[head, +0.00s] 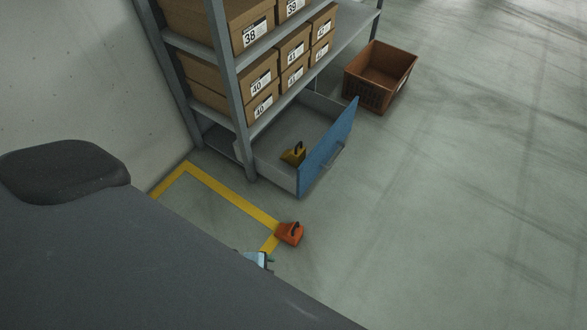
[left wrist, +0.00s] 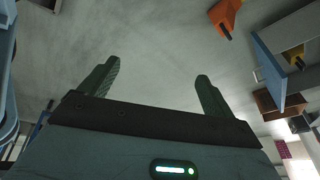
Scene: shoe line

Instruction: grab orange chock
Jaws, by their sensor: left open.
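The orange chock (head: 290,233) with a dark handle sits on the floor at the corner end of the yellow tape, low in the head view. It also shows at the top right of the left wrist view (left wrist: 226,14). My left gripper (left wrist: 157,85) is open, with nothing between its fingers, and the chock lies beyond its right finger, apart from it. In the head view only a small part of my left gripper (head: 256,258) shows, just below the chock; the rest is hidden behind my own body. My right gripper is in neither view.
An open drawer with a blue front (head: 328,147) holds a yellow chock (head: 293,154). A grey shelf with shoe boxes (head: 259,82) stands above it. A brown crate (head: 376,95) stands on the floor at the right. The floor right of the orange chock is clear.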

